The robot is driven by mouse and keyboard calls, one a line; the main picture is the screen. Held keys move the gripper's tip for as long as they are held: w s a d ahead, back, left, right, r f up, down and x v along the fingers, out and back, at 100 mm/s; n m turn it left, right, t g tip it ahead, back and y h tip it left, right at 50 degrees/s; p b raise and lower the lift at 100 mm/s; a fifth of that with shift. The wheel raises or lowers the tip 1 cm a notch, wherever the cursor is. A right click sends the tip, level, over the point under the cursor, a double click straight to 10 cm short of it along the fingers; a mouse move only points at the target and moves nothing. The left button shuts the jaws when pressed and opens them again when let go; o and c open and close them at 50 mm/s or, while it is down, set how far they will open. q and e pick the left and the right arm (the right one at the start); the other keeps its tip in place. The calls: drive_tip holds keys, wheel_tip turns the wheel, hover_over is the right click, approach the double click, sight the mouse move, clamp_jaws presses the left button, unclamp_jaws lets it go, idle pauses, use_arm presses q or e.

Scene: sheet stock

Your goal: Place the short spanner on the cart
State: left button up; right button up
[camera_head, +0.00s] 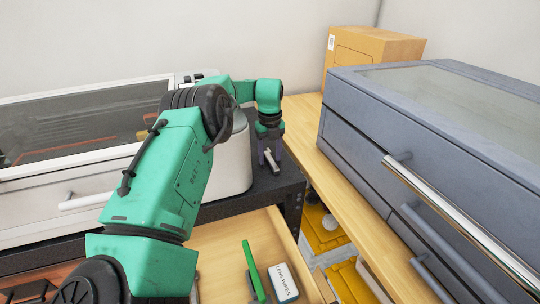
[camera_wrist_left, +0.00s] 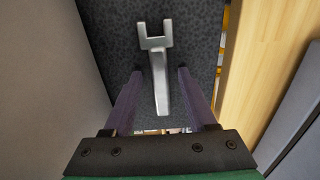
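The short spanner (camera_wrist_left: 158,62) is silver-grey with a forked open jaw. In the left wrist view it lies on, or just above, a dark speckled surface (camera_wrist_left: 192,22), jaw pointing away from me. My left gripper (camera_wrist_left: 161,74) is open, its two purple fingers on either side of the handle with gaps showing. In the head view my left gripper (camera_head: 268,153) points down over the dark top (camera_head: 240,198), and the spanner (camera_head: 271,160) shows small at its fingertips. I cannot tell whether this dark top is the cart. My right gripper is not in view.
A white machine (camera_head: 236,165) stands close left of the left gripper. A wooden ledge (camera_head: 350,225) and a grey drawer cabinet (camera_head: 440,120) are to the right. An open wooden drawer (camera_head: 228,238) in front holds a green bar (camera_head: 253,268) and a white box (camera_head: 283,282).

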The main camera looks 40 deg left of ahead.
sight(270, 158)
use_arm(q)
wheel_tip(270, 158, up, 12)
drive_tip(key=shift+p, duration=0.4)
drive_tip(key=shift+r, duration=0.2)
